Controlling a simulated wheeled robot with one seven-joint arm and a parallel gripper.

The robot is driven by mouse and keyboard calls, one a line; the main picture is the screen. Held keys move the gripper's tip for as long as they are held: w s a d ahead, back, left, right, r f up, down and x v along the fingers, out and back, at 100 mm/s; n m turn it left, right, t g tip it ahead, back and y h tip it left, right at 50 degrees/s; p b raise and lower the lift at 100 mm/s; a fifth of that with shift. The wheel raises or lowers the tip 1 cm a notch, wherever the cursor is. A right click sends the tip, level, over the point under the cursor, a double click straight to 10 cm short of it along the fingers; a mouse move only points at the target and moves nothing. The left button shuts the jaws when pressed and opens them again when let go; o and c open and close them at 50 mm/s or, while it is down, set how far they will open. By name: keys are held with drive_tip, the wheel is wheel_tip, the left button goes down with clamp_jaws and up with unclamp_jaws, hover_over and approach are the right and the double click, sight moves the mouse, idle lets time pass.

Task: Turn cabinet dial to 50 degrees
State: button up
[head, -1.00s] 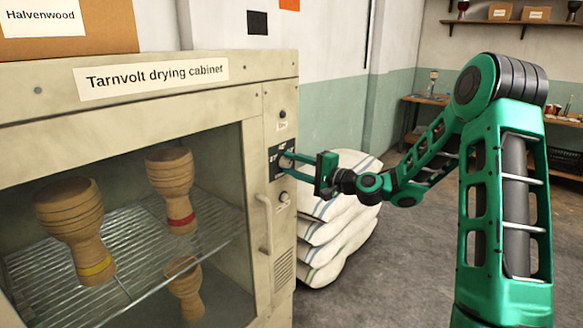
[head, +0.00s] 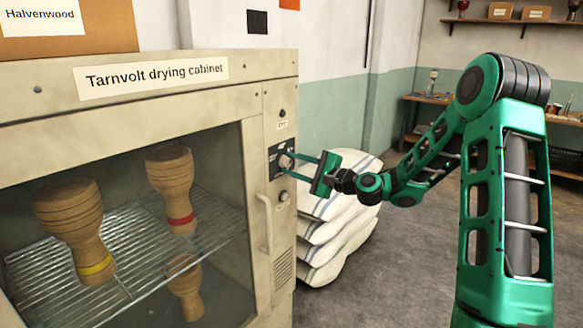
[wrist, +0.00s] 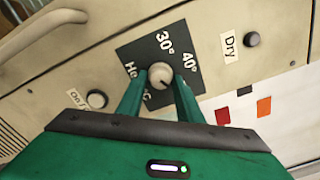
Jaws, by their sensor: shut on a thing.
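The drying cabinet (head: 135,108) stands at the left in the head view. Its heat dial is a small pale round knob (wrist: 160,75) on a dark plate (wrist: 140,52) marked 30° and 40°; other markings are hidden by my fingers. My gripper (wrist: 158,84) has one green finger on each side of the knob and is shut on it. In the head view my gripper (head: 288,162) reaches the cabinet's control strip from the right. A small dark mark shows on the knob, but I cannot read its exact setting.
A knob labelled Dry (wrist: 252,39) and another knob (wrist: 97,98) flank the dial plate. Wooden goblet drums (head: 171,190) sit inside the cabinet. Stacked sacks (head: 335,220) stand right of it, with open floor beyond.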

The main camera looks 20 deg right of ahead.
drive_tip(key=shift+d+f, duration=0.15)
drive_tip(key=shift+f, duration=0.05)
drive_tip(key=o, duration=0.9)
drive_tip(key=shift+c, duration=0.2)
drive_tip(key=shift+r, duration=0.1)
drive_tip(key=v, duration=1)
drive_tip(key=shift+s+d, duration=0.15)
drive_tip(key=shift+s, duration=0.1)
